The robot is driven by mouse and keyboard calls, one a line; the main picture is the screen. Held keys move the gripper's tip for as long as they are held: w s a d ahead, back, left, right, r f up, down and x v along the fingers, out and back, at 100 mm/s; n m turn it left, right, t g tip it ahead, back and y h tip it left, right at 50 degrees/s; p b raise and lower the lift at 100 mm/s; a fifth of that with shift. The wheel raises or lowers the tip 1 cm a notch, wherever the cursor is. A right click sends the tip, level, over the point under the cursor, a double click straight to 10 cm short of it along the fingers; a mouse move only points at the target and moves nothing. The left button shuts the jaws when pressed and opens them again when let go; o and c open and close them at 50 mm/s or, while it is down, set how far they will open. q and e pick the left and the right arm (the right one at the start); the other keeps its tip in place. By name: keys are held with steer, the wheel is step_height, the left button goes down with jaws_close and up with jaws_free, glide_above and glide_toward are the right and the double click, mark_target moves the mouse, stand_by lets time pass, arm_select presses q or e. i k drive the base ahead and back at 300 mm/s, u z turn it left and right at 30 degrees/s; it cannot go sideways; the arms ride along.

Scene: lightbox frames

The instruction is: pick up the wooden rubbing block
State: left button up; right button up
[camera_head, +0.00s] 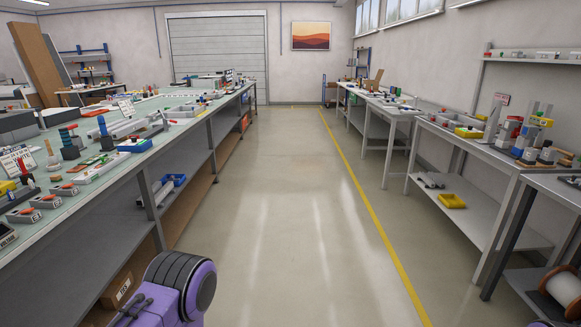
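I cannot make out a wooden rubbing block for certain among the many small items. A small tan piece (55,178) lies on the left workbench (150,153), but it is too small to tell what it is. A purple and black part of my own arm shows at the bottom left, beside the left bench. Neither gripper's fingertips are in view.
A clear aisle (290,200) runs between the benches to a roller shutter (218,48). The right benches carry tools, bottles and a yellow tray (468,132); a yellow bin (452,201) sits on the lower shelf. A cable spool (562,287) is at the lower right.

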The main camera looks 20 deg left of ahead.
mark_target(56, 177)
steer(key=u, duration=0.2)
steer(key=i, duration=2.35)
steer(key=u, duration=0.9)
steer(key=i, duration=1.15)
steer(key=u, duration=0.8)
